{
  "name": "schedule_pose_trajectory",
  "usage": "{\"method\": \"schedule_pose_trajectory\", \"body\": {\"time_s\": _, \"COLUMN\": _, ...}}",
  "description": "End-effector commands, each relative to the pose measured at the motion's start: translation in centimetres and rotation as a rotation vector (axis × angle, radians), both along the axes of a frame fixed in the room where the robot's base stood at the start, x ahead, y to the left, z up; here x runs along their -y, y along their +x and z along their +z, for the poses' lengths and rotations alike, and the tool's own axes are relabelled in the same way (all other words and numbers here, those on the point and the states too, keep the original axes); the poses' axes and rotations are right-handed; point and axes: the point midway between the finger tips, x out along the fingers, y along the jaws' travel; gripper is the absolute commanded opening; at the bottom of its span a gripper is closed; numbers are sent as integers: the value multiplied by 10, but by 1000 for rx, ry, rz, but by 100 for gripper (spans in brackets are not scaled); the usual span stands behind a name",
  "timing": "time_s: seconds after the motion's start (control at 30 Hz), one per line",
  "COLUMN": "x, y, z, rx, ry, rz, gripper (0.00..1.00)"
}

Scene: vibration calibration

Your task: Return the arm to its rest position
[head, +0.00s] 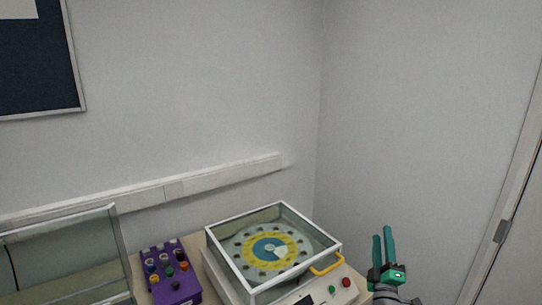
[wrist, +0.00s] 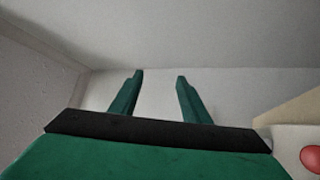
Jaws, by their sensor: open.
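My gripper (head: 382,240) is raised at the right of the table in the head view, its green fingers pointing up. In the wrist view my gripper (wrist: 158,76) has its two fingers apart with nothing between them, against bare wall and floor. The gripper stands to the right of the shaker machine (head: 325,285) and looks apart from it. Most of my arm is below the picture's edge.
The shaker machine has a clear lidded box with a yellow handle (head: 327,266) and a red button (head: 346,282), also in the wrist view (wrist: 312,158). A purple rack (head: 178,291) of vials and a glass case (head: 70,255) stand left. A door (head: 510,215) is at right.

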Motion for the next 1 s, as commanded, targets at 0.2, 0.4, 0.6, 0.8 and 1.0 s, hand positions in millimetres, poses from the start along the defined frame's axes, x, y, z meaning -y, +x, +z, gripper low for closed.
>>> {"method": "schedule_pose_trajectory", "body": {"time_s": 0.2, "x": -40, "y": -15, "z": -41, "rx": 3, "ry": 106, "rz": 49, "gripper": 43}}
{"method": "schedule_pose_trajectory", "body": {"time_s": 0.4, "x": -85, "y": -40, "z": -86, "rx": 2, "ry": 232, "rz": 101, "gripper": 43}}
{"method": "schedule_pose_trajectory", "body": {"time_s": 0.6, "x": -138, "y": -79, "z": -135, "rx": -6, "ry": 381, "rz": 153, "gripper": 43}}
{"method": "schedule_pose_trajectory", "body": {"time_s": 0.8, "x": -191, "y": -131, "z": -182, "rx": -21, "ry": 540, "rz": 199, "gripper": 43}}
{"method": "schedule_pose_trajectory", "body": {"time_s": 1.0, "x": -234, "y": -180, "z": -213, "rx": -42, "ry": 668, "rz": 235, "gripper": 43}}
